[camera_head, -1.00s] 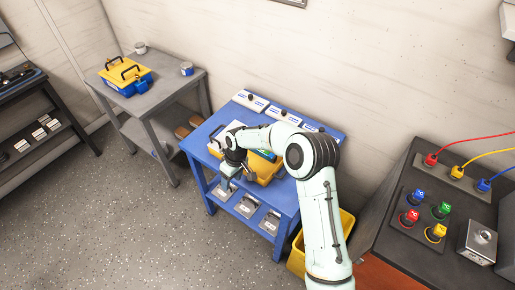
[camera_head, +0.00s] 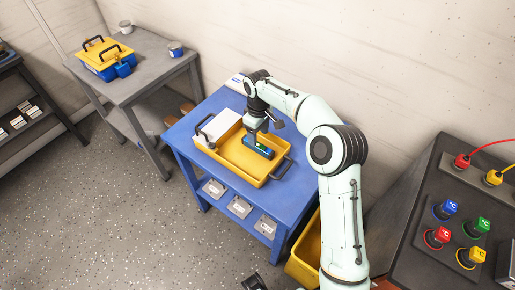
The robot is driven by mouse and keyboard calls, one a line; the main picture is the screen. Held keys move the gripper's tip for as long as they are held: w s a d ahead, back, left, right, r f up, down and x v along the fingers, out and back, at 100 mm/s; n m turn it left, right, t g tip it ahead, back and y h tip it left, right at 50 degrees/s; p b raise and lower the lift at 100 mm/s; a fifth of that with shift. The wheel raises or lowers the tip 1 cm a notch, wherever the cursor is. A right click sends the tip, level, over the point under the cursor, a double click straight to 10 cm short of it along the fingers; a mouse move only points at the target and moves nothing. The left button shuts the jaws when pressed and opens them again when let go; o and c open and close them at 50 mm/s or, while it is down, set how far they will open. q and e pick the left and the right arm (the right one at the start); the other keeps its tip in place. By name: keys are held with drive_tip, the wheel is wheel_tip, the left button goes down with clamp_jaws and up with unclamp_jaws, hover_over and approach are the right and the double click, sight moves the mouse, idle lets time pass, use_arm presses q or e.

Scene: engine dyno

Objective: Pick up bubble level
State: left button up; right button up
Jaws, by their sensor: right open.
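The bubble level, a dark bar with blue and green parts (camera_head: 261,149), lies in the yellow tray (camera_head: 239,175) on the blue table. My right gripper (camera_head: 254,138) points down from above at the level's left part. It is open, and its fingertips are close to the level; I cannot tell whether they touch it. The gripper hides part of the level.
The tray has dark handles and stands on the blue table (camera_head: 190,163), beside a white sheet or box (camera_head: 218,124). A yellow bin (camera_head: 304,257) is on the floor at right. A grey table (camera_head: 160,75) holds another yellow-blue tray (camera_head: 108,62). A dark control bench stands right.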

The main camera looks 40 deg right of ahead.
sight(258, 144)
drive_tip(key=shift+a+f+b, duration=0.1)
drive_tip(key=shift+f+b, duration=0.35)
drive_tip(key=shift+f, duration=2.7)
drive_tip(key=shift+r, duration=0.1)
clamp_jaws()
